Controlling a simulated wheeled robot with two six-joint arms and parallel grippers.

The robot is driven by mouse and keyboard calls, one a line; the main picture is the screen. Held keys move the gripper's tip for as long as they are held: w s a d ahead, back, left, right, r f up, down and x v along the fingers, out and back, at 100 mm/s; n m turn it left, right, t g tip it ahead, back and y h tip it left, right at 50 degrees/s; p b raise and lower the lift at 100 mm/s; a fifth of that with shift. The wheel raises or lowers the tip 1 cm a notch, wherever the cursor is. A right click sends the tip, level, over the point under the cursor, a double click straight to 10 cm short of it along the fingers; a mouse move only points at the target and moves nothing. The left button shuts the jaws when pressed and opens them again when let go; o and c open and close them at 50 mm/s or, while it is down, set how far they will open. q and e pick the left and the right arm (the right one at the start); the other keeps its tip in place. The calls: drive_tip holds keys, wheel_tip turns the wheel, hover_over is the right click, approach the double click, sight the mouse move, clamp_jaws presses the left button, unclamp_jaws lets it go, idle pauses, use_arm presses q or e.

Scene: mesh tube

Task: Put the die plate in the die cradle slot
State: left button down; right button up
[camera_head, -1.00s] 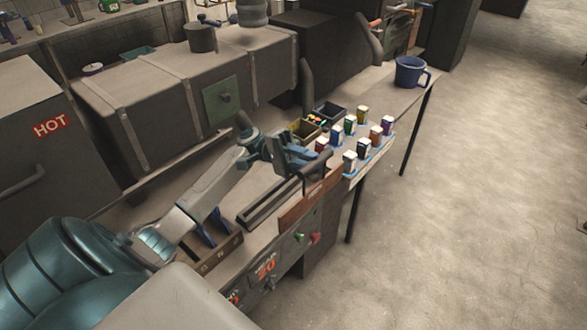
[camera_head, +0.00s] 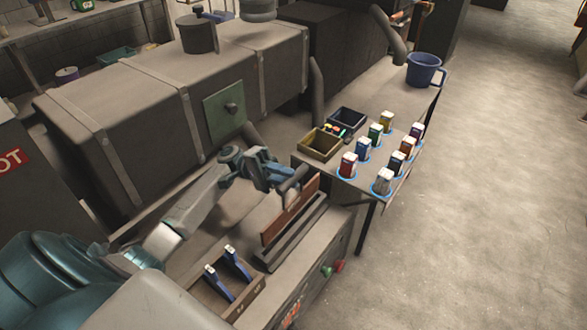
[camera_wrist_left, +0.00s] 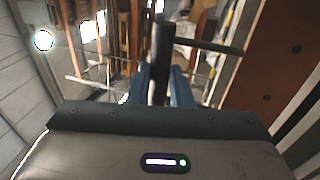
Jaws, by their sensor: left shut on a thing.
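The die plate (camera_head: 289,212) is a flat reddish-brown slab with a dark bar handle. My left gripper (camera_head: 282,180) is shut on that handle, at the plate's upper far side. In the left wrist view the blue fingers (camera_wrist_left: 165,88) close around the dark bar, and the brown plate (camera_wrist_left: 275,60) fills the right side. The die cradle (camera_head: 296,236) is a long dark grey slotted block on the bench. The plate stands upright along the cradle's back side, roughly parallel to it. I cannot tell whether its lower edge touches the cradle. My right gripper is not in view.
A wooden box (camera_head: 257,282) with two blue-handled items stands left of the cradle. A yellow bin (camera_head: 320,146), a dark blue bin (camera_head: 346,121) and several small coloured packs lie to the right, with a blue mug (camera_head: 424,70) beyond. A large dark machine (camera_head: 150,110) stands behind.

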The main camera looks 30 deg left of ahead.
sight(293, 197)
use_arm(q)
drive_tip(key=shift+s+d+f+p, duration=0.15)
drive_tip(key=shift+d+f+p, duration=0.2)
drive_tip(key=shift+f, duration=0.4)
wheel_tip(293, 197, down, 4)
drive_tip(key=shift+a+r, duration=0.1)
drive_tip(key=c, duration=1.3)
unclamp_jaws()
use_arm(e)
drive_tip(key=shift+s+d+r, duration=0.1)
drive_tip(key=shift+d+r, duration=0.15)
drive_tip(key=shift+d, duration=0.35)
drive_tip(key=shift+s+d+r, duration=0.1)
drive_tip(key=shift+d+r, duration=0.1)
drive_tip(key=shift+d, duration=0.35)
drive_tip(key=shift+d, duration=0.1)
